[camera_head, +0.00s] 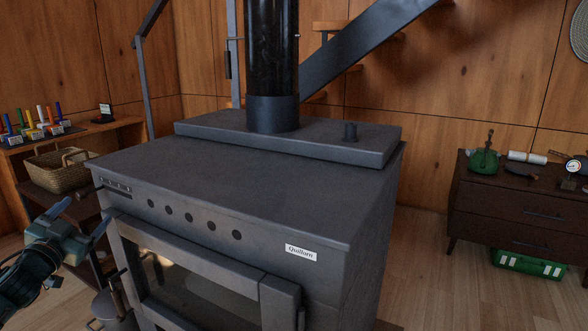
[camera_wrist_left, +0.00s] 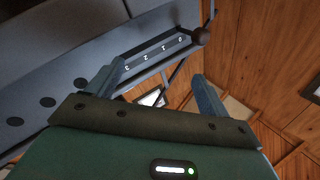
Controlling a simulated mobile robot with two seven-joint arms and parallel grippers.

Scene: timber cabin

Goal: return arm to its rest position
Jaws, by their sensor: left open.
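My left gripper (camera_head: 84,216) is at the left edge of the head view, beside the front left corner of the grey stove (camera_head: 250,180). Its two fingers are apart with nothing between them, and they also show in the left wrist view (camera_wrist_left: 158,88). A dark round knob (camera_wrist_left: 200,36) on the stove's numbered slider scale (camera_wrist_left: 150,54) lies beyond the fingers, apart from them. The knob (camera_head: 88,191) sits at the left end of the scale in the head view. My right gripper is out of view.
A wicker basket (camera_head: 58,168) stands on a low shelf left of the stove. A wooden shelf with coloured-handled items (camera_head: 35,130) is behind it. Wooden floor is free between stove and cabinet.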

